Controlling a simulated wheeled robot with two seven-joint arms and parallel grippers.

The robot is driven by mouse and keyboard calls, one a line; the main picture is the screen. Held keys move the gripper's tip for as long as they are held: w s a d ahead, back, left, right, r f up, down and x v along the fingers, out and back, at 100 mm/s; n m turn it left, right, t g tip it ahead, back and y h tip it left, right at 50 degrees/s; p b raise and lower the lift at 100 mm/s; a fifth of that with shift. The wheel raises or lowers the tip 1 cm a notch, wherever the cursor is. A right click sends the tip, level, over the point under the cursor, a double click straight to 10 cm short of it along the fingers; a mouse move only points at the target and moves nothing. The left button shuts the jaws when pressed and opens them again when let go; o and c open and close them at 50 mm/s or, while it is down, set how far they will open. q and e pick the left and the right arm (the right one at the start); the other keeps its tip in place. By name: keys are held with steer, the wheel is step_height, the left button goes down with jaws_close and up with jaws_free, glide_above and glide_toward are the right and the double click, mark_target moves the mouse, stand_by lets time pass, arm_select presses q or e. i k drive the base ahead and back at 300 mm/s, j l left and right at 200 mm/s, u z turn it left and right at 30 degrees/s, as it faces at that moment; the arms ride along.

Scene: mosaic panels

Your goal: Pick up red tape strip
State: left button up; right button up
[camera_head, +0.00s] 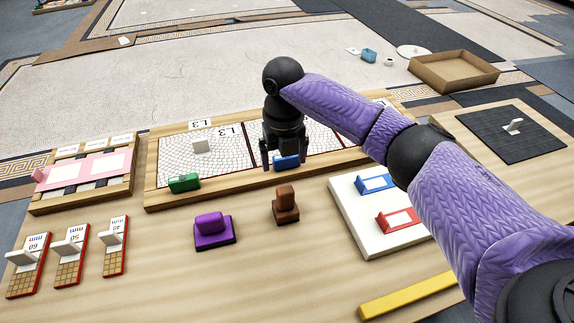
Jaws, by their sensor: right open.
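A red piece with a white face (401,219), which looks like the red tape strip, lies on the white board (362,222) right of centre, in front of a similar blue piece (376,184). My right gripper (286,165) points down at the front edge of the wooden-framed panel (190,135), left of and beyond the red piece. Its fingers are open, with a small blue block (287,161) showing between or just behind them; I cannot tell if they touch it. My left gripper is not in view.
A green block (184,183) sits on the panel's front edge. Purple (212,228) and brown (286,206) handled blocks stand in front. Several numbered pieces lie at the left. A yellow bar (408,295) lies at the front right. My right arm passes over the board's right side.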

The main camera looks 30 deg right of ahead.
mark_target(399, 220)
steer(key=z, duration=1.9)
